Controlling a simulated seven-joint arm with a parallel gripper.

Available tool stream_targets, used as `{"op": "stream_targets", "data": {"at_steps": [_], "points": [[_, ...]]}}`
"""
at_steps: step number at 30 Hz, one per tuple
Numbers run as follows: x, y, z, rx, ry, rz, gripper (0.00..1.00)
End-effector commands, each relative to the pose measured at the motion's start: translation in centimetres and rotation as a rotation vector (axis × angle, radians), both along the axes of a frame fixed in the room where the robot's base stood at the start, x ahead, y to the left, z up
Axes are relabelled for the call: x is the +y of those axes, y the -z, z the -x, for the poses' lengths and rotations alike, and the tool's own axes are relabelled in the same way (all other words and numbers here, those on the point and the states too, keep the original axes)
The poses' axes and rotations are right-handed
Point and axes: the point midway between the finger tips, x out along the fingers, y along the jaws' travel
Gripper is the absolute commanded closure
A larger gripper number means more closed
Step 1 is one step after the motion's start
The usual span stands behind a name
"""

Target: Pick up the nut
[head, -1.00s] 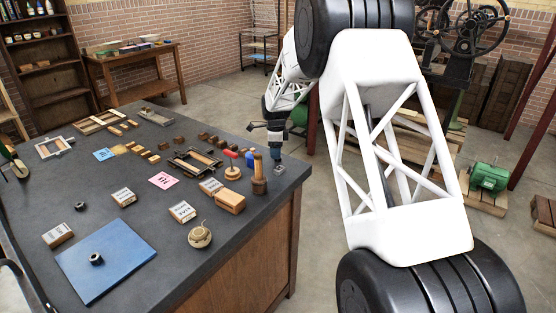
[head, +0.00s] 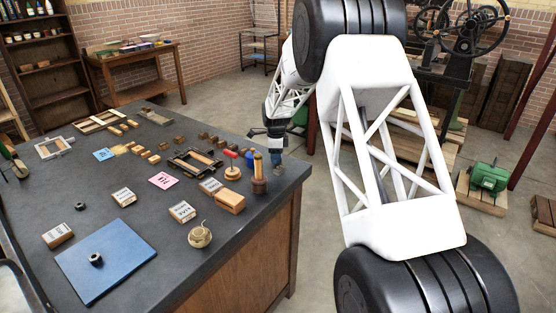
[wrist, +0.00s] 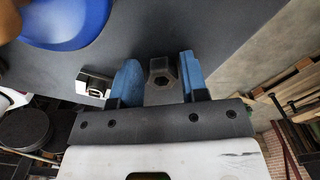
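My gripper (head: 278,170) is low over the right edge of the dark bench. In the wrist view, its two blue fingers (wrist: 160,72) are apart, with a grey metal nut-like piece (wrist: 158,67) with a dark six-sided hole between them. I see gaps on both sides of it; whether either finger touches it I cannot tell. In the head view the gripper mostly hides this piece. Two other dark ring-shaped pieces, perhaps nuts, are far from the gripper: one on the blue mat (head: 96,259), one on the bench (head: 80,206).
A shiny metal piece (wrist: 94,83) sits just outside the left finger. A blue round object (wrist: 65,22) is close by in the wrist view. The bench edge is close on the right.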

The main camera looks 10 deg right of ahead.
Motion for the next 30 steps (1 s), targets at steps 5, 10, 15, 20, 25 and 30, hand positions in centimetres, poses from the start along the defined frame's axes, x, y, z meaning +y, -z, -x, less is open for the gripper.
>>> {"op": "stream_targets", "data": {"at_steps": [5,10,15,20,25,30], "points": [[0.0,0.0,0.0,0.0,0.0,0.0,0.87],[0.0,0.0,0.0,0.0,0.0,0.0,0.96],[0.0,-0.1,0.0,0.0,0.0,0.0,0.96],[0.0,-0.6,0.0,-0.001,0.0,0.0,0.96],[0.0,-2.1,0.0,-0.002,0.0,0.0,0.96],[0.0,-3.7,0.5,0.0,0.0,0.0,0.96]]}}
